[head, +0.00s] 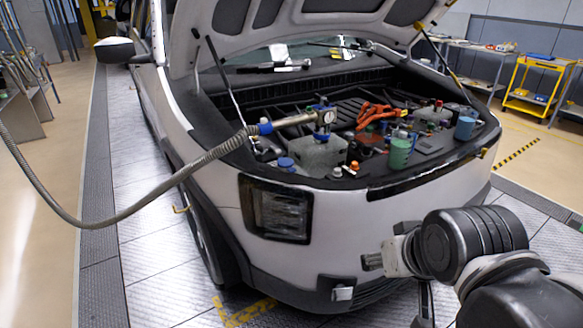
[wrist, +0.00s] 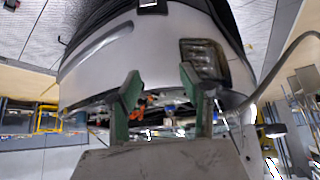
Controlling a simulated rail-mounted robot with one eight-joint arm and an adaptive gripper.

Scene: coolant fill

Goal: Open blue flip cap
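A round blue cap (head: 286,162) sits at the front left of the open engine bay, beside a pale grey tank. A taller blue cap or cup (head: 465,128) stands at the bay's right side. I cannot tell for sure which is the flip cap, or whether either is open. My gripper (head: 373,262) is in front of the car's bumper, below the bay's edge, apart from both. In the wrist view my gripper (wrist: 160,84) has its two green-padded fingers wide apart with nothing held. The bay shows small and upside down between and beyond them.
A grey hose (head: 130,212) runs from the left to a metal nozzle (head: 295,120) lying over the bay. A green cup-like part (head: 400,153) and orange cables (head: 376,114) are in the bay. The raised hood (head: 300,22) is overhead. The floor before the bumper is clear.

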